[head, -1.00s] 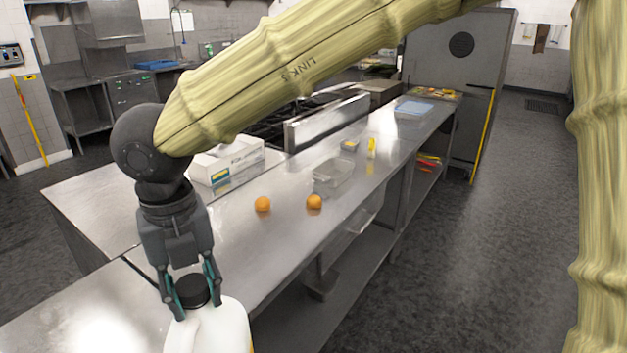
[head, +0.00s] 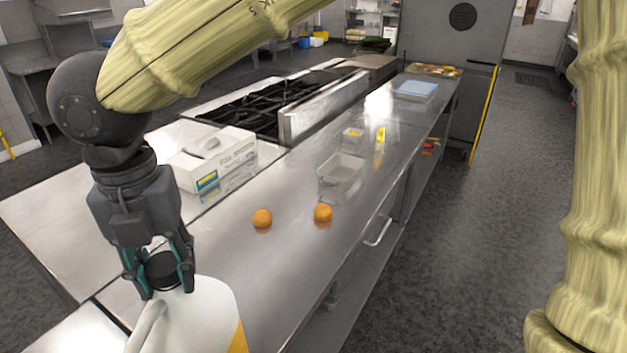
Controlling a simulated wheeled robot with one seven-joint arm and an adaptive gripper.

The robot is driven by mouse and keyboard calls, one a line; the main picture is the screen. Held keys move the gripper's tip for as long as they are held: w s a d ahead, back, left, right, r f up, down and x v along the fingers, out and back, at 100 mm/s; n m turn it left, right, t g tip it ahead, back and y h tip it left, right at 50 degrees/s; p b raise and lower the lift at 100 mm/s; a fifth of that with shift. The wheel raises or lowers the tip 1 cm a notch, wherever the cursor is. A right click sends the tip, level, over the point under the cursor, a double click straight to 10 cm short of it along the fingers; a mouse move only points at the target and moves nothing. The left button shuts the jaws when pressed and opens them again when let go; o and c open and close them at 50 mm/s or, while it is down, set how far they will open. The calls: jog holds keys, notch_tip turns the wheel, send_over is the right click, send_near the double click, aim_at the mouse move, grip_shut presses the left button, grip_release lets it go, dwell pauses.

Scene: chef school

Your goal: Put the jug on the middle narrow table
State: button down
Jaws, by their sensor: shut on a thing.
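The jug (head: 205,318) is white with a black cap, a handle on its left side and a yellow patch at its lower right. It is at the lower left of the head view, and its bottom is cut off by the frame edge. My gripper (head: 160,272) points down and is shut on the jug around its black cap. The narrow steel table (head: 290,185) runs from the lower left toward the back right. The jug appears in front of its near part; I cannot tell whether it touches the top.
Two oranges (head: 262,218) (head: 323,213), a clear container (head: 341,172), a small yellow-filled tub (head: 352,134) and a yellow item (head: 380,138) stand on the table. A white box (head: 212,160) and a stove (head: 270,108) are left of it. Open floor (head: 490,200) lies right.

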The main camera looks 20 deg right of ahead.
aim_at(202, 281)
jog(key=shift+w+d+r, duration=0.1)
jog(key=shift+w+d, duration=0.05)
jog(key=shift+w, duration=0.2)
jog(key=shift+w+d+m+b, duration=0.1)
jog(key=shift+d+m+b, duration=0.2)
jog(key=shift+b, duration=0.2)
jog(key=shift+w+d+m+b, duration=0.2)
jog(key=shift+d+m+b, duration=0.3)
jog(key=shift+d, duration=0.2)
jog(key=shift+w+d+m+b, duration=0.2)
jog(key=shift+d+m+b, duration=0.3)
jog(key=shift+d, duration=0.2)
jog(key=shift+w+d+r+m+b, duration=0.1)
jog(key=shift+d+r+m+b, duration=0.25)
jog(key=shift+d+m, duration=0.35)
jog(key=shift+w, duration=0.1)
jog(key=w+f+p, duration=0.2)
jog(key=w+p, duration=0.1)
jog(key=w, duration=0.5)
jog(key=w+f+p, duration=0.3)
jog(key=w, duration=0.5)
jog(key=shift+d, duration=0.3)
jog(key=shift+s+f, duration=0.1)
jog(key=shift+f, duration=0.05)
